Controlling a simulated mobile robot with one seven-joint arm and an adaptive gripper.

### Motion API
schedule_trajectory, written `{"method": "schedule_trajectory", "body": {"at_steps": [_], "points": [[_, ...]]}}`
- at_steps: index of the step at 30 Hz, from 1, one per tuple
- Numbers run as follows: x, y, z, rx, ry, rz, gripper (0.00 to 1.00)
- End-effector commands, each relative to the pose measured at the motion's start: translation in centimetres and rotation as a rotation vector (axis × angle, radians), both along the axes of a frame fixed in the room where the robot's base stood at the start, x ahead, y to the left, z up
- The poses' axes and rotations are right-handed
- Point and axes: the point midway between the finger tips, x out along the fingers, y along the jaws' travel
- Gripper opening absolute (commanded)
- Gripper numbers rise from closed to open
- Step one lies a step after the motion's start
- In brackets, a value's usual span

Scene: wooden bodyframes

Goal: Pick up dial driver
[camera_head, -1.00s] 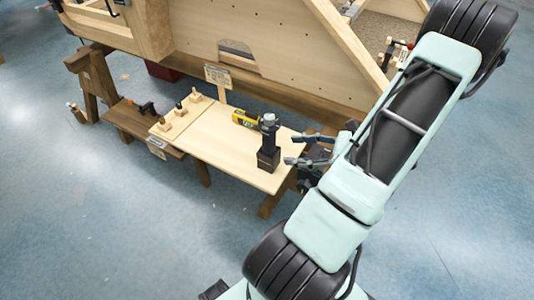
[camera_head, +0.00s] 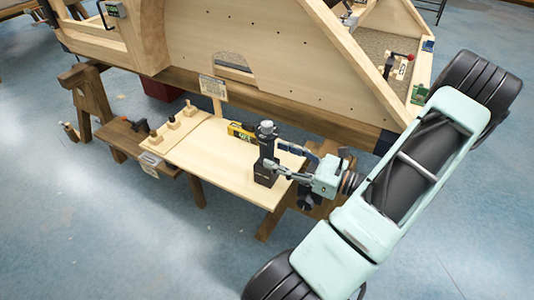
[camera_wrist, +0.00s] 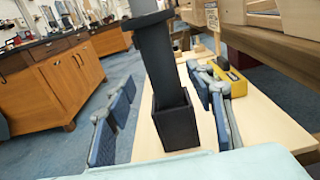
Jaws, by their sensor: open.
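The black upright tool with a grey top (camera_head: 267,139), which I take for the dial driver, stands in a square black holder (camera_head: 265,176) on the pale tabletop. In the wrist view the driver (camera_wrist: 157,55) rises from its holder (camera_wrist: 175,125) near the middle, its top cut off by the frame edge. My gripper (camera_head: 279,157) is open and empty, reaching in from the right at the driver. In the wrist view its blue-padded fingers (camera_wrist: 165,112) stand to the left and right of the driver and holder, with gaps visible. I cannot tell whether either finger touches.
A yellow-and-black tool (camera_head: 241,131) lies just behind the driver, close to a finger. A small sign (camera_head: 213,87) stands at the table's back edge (camera_head: 225,118). Several small knobbed wooden blocks (camera_head: 172,122) sit at left. A large wooden frame (camera_head: 280,50) rises behind.

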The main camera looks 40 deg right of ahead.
Motion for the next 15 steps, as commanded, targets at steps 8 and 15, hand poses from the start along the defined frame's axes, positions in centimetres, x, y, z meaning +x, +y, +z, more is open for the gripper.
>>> {"method": "schedule_trajectory", "body": {"at_steps": [8, 15], "points": [[3.7, 1.2, 0.0, -0.001, 0.0, 0.002, 0.49], [4.1, 1.3, 0.1, 0.0, 0.0, 0.001, 0.49]]}}
